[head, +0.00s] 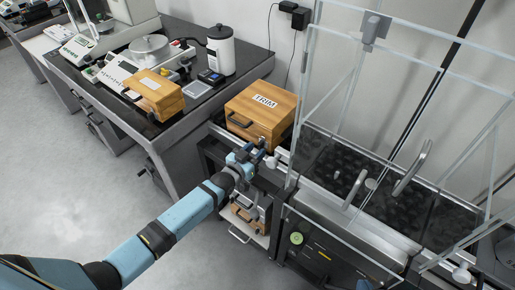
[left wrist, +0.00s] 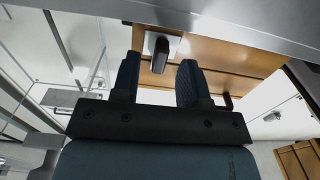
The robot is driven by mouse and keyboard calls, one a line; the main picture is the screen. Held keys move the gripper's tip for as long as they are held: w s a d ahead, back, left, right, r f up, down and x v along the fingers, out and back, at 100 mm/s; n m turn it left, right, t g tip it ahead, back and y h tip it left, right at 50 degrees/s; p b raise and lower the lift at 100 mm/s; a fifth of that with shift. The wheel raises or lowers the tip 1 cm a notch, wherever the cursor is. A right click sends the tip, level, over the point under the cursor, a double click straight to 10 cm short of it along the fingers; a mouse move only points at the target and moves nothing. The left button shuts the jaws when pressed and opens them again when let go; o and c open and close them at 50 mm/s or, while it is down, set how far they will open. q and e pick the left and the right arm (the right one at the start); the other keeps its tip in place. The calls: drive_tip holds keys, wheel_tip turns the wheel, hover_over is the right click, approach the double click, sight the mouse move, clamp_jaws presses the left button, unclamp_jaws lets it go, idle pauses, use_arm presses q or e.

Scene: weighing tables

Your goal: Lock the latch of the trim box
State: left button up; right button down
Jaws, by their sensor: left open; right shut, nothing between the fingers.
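The trim box (head: 254,119) is a wooden box with a TRIM label and a dark front handle, standing with its lid down in the head view. My left gripper (head: 263,148) is just in front of its lower front side. In the left wrist view my left gripper (left wrist: 160,82) is open with nothing held. A dark latch lever (left wrist: 160,52) on a pale plate shows ahead, in the gap between the two fingers, against the wood (left wrist: 215,55). I cannot tell whether a finger touches it. In the head view I cannot make out the latch. My right gripper is not in view.
Clear glass panels (head: 335,75) rise close to the right of the box. Another wooden box (head: 155,92), a balance and a white canister (head: 221,52) stand on the left table. A drawer unit with pull handles (head: 240,236) is below my gripper. Floor at left is clear.

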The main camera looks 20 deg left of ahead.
use_arm(q)
drive_tip(key=v, duration=1.2)
drive_tip(key=shift+p, duration=0.4)
drive_tip(key=shift+s, duration=0.1)
use_arm(e)
drive_tip(key=shift+r, duration=0.25)
